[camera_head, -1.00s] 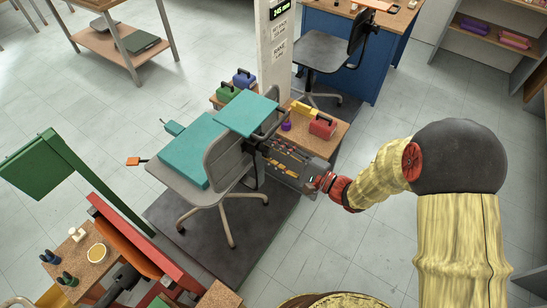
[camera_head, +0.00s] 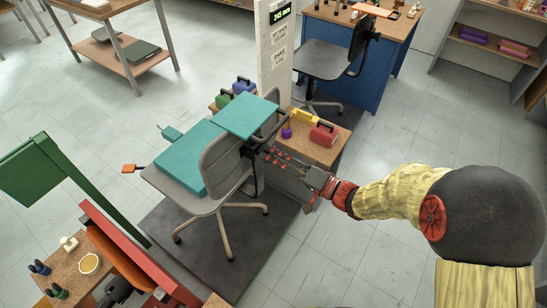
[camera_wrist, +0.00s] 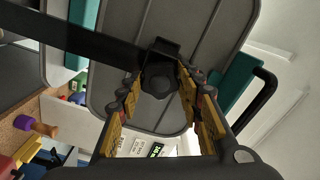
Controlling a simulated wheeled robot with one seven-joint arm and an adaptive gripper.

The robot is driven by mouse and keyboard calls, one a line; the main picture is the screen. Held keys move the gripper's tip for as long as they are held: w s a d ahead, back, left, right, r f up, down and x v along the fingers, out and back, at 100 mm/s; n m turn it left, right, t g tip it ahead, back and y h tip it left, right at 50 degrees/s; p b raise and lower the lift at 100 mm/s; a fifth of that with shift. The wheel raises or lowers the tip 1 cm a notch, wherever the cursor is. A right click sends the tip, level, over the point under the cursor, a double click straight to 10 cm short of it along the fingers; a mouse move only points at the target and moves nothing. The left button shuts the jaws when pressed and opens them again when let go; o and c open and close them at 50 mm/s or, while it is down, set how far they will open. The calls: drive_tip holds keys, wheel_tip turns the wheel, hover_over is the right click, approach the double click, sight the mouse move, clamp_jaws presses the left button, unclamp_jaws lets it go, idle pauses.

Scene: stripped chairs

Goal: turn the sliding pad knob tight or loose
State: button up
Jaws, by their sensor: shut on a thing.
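The grey chair (camera_head: 222,163) stands on a dark mat with its backrest towards my arm. Behind the backrest is a dark bracket, and a black round knob (camera_wrist: 158,82) shows on it in the wrist view, at the end of a dark bar (camera_wrist: 75,38). My gripper (camera_head: 262,152) reaches in from the right behind the backrest. In the wrist view its yellow-padded fingers (camera_wrist: 157,88) stand on both sides of the knob and are shut on it. The knob is too small to make out in the head view.
A teal board (camera_head: 247,115) lies by the backrest top, and a teal cushion (camera_head: 190,155) is on the seat. A cork-topped table (camera_head: 325,150) with a red box (camera_head: 323,133) stands close behind my gripper. A post (camera_head: 274,60) rises beyond.

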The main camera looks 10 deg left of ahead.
drive_tip(key=shift+n, duration=0.7)
drive_tip(key=o, duration=1.1)
drive_tip(key=shift+o, duration=0.3)
drive_tip(key=v, duration=1.2)
drive_tip(key=shift+w, duration=0.1)
